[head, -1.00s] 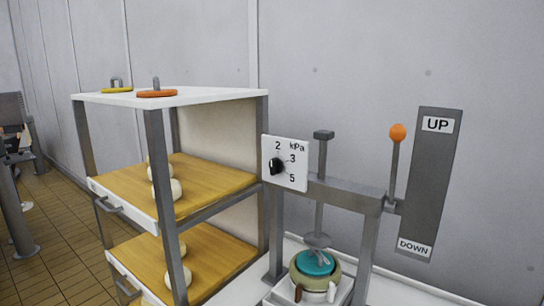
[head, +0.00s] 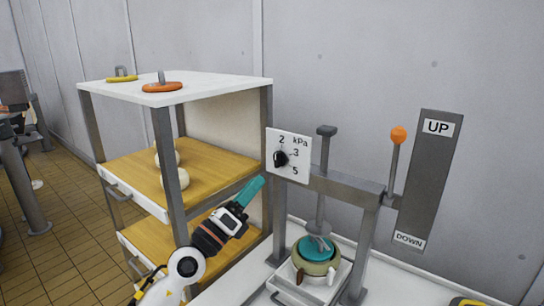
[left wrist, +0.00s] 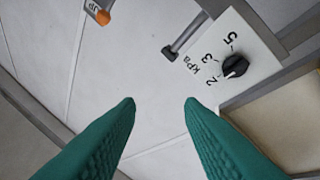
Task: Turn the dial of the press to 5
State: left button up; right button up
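The press has a white panel (head: 289,140) marked 2, 3, 5 and kPa, with a black dial (head: 280,158) on it. The dial also shows at the right of the left wrist view (left wrist: 235,66); I cannot tell for sure which number it points to. My left gripper (head: 256,186), with teal fingers, is below and left of the panel in the head view. In the left wrist view its fingers (left wrist: 162,102) are apart with nothing between them, and the dial is beyond and to the right of them, untouched. My right gripper is not in view.
A shelf rack (head: 172,90) with wooden shelves and pale round lumps stands left of the press. The press has an orange-knobbed lever (head: 398,134) beside an UP/DOWN plate (head: 428,180). A round pot (head: 316,262) sits under its plunger.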

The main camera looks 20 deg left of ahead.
pick_arm(q)
jog(key=w+a+m+g, duration=0.2)
jog(key=w+m+g, duration=0.1)
jog(key=w+m, duration=0.25)
jog(key=m+g+y+p, duration=0.1)
jog(key=m+y+p, duration=0.1)
jog(key=y+p, duration=0.2)
send_near(275, 155)
jog(key=x, duration=0.7)
jog(key=shift+d, duration=0.1)
jog(key=shift+w+d, duration=0.25)
jog(key=shift+w, duration=0.35)
jog(key=shift+c, duration=0.4)
grip_shut()
